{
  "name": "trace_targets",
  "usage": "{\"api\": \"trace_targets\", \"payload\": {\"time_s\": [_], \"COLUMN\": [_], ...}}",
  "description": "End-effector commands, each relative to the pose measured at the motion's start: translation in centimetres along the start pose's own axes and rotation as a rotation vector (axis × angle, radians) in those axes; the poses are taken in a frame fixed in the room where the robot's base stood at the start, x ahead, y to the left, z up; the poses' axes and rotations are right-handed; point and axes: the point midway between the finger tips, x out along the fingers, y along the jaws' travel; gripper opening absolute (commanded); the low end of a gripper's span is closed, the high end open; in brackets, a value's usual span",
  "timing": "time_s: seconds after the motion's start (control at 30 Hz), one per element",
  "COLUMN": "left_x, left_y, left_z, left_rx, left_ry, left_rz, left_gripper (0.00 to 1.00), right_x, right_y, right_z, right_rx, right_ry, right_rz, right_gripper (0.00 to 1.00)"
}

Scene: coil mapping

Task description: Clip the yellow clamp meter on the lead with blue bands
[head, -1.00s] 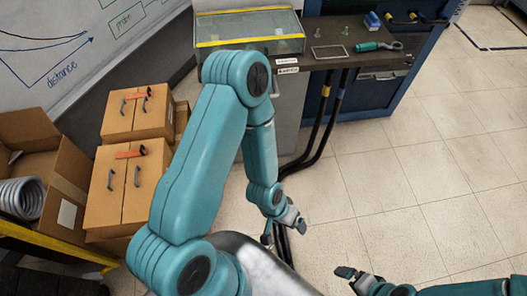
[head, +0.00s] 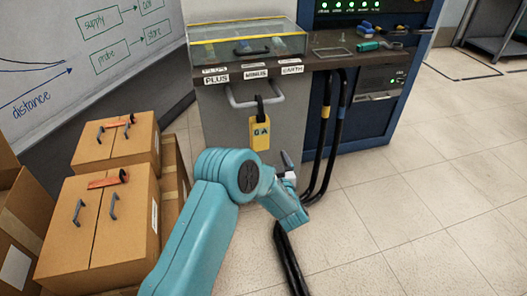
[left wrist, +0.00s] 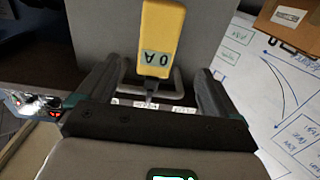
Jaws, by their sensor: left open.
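The yellow clamp meter (head: 260,132) hangs from the grey handle on the front of the bench cabinet, its dark jaw end up. My left gripper (head: 287,166) is just below and right of it in the head view, partly hidden by its wrist. In the left wrist view the open fingers point toward the meter (left wrist: 160,40), which appears upside down between them in the picture; contact cannot be told. The lead with blue bands (head: 341,115) runs down the cabinet's right side, beside the lead with yellow bands (head: 325,115). My right gripper is out of view.
PLUS, MINUS and EARTH labels (head: 254,74) line the bench edge (head: 300,66) below a yellow-edged clear case (head: 246,45). A blue cabinet (head: 365,130) stands behind the leads. Cardboard boxes (head: 95,225) stand at left.

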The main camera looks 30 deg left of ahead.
Motion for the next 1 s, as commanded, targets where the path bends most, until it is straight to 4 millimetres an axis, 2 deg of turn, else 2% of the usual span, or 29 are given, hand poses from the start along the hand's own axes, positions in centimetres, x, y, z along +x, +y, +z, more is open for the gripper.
{"api": "trace_targets", "payload": {"time_s": [0.43, 0.6, 0.8, 1.0], "left_x": [7.3, 9.8, 11.8, 12.6], "left_y": [0.1, 0.0, -0.1, -0.1], "left_z": [0.3, 0.4, 0.3, 0.1], "left_rx": [-0.001, -0.001, 0.000, 0.000], "left_ry": [0.000, 0.001, -0.001, -0.002], "left_rz": [0.000, 0.000, 0.002, 0.003], "left_gripper": [0.94, 0.94, 0.94, 0.94], "right_x": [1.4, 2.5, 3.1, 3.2], "right_y": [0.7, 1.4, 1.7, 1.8], "right_z": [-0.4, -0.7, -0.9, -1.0], "right_rx": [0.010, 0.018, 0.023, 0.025], "right_ry": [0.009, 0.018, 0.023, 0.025], "right_rz": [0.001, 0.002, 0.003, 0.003], "right_gripper": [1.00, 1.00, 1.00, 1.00]}}
